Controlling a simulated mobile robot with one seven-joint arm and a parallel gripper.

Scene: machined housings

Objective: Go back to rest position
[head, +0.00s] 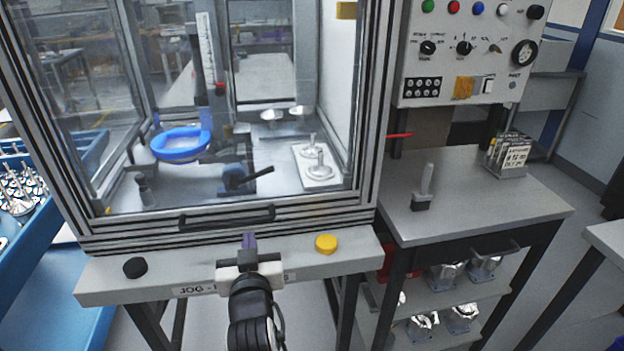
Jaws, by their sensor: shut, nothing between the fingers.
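My gripper (249,243) shows in the head view at the lower middle, in front of the enclosure's black handle (227,218). Its purple fingertips are together and hold nothing. My arm comes up from the bottom edge of the view behind it. The gripper is over the front ledge (110,285) of the machine, between a black button (135,267) at left and a yellow button (326,244) at right. I cannot tell whether the fingertips touch the enclosure front.
The glazed enclosure (230,230) holds a blue ring (181,144) and a white plate with metal parts (317,172). At right, a grey table (490,205) bears an upright tool (425,187) under a control panel (465,50). Blue trays with housings (20,190) stand at left.

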